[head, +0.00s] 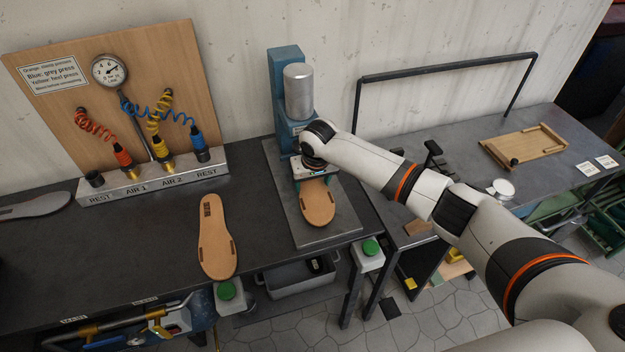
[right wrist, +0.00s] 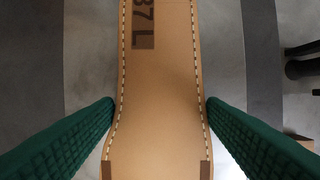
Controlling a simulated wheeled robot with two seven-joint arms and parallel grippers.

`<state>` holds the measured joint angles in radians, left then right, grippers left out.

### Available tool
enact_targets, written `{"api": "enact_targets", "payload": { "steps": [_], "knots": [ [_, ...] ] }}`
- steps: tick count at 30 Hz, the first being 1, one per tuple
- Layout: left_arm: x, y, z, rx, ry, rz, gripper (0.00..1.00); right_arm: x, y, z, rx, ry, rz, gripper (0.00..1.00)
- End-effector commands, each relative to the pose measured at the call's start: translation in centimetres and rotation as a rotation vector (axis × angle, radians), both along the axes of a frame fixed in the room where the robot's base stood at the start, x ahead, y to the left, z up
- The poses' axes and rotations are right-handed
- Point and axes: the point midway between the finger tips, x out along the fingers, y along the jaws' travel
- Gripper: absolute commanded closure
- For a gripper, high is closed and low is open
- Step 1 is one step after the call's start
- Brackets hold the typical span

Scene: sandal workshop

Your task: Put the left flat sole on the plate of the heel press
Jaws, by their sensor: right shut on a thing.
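A tan flat sole (head: 317,204), marked "37 L" in the right wrist view (right wrist: 160,85), is in my right gripper (head: 310,172). The gripper's green pads (right wrist: 160,112) touch the sole's two long edges at its narrow middle. The sole lies lengthwise over the grey plate (head: 335,236) of the teal heel press (head: 285,66), below its silver cylinder. Whether it rests on the plate or hangs just above is hard to tell. The gripper and wrist hide the sole's far end in the head view. My left gripper is out of view.
Another tan sole (head: 217,240) lies on the dark bench to the left. An air manifold (head: 150,180) with coiled hoses stands behind it. Green buttons (head: 371,247) sit at the bench's front edge. A wooden tray (head: 525,147) is on the right bench.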

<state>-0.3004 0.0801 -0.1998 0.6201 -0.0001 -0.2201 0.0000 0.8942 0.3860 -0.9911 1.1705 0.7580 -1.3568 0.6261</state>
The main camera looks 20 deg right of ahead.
Motion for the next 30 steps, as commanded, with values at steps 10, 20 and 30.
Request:
{"api": "enact_targets", "payload": {
  "steps": [10, 20, 30],
  "knots": [
    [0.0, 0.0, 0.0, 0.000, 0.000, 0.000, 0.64, 0.0, 0.0, -0.1, 0.001, -0.001, 0.000, 0.10],
    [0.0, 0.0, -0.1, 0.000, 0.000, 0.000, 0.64, -0.1, 0.1, 0.3, 0.002, -0.001, 0.000, 0.10],
    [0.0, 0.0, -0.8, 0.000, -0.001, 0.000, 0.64, -1.6, 0.0, 6.5, 0.003, -0.005, 0.002, 0.10]
  ]
}}
